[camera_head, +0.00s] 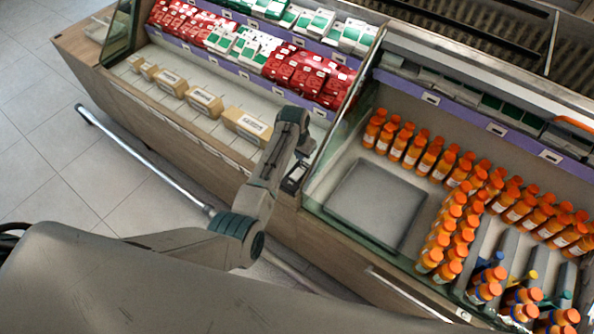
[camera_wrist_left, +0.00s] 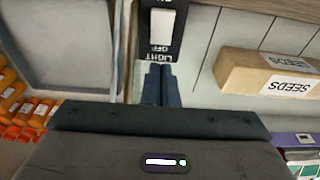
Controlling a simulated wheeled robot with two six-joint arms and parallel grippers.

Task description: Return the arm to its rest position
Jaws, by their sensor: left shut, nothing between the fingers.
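My left gripper (camera_head: 302,160) hangs from its bent arm over the front edge between the two display cases. In the left wrist view its two dark fingers (camera_wrist_left: 161,84) are together with nothing between them. Just beyond the fingertips is a white rocker switch (camera_wrist_left: 161,30) on a black plate marked LIGHT and OFF. I cannot tell whether the fingertips touch the plate. The plate also shows beside the gripper in the head view (camera_head: 291,185), partly hidden. My right gripper is not in view.
The right case holds a grey tray (camera_head: 376,203) and many orange bottles (camera_head: 463,225). The left case holds boxes marked SEEDS (camera_head: 206,103) and red and green packs (camera_head: 308,76). A glass divider (camera_head: 345,110) stands close to the gripper. Tiled floor lies at left.

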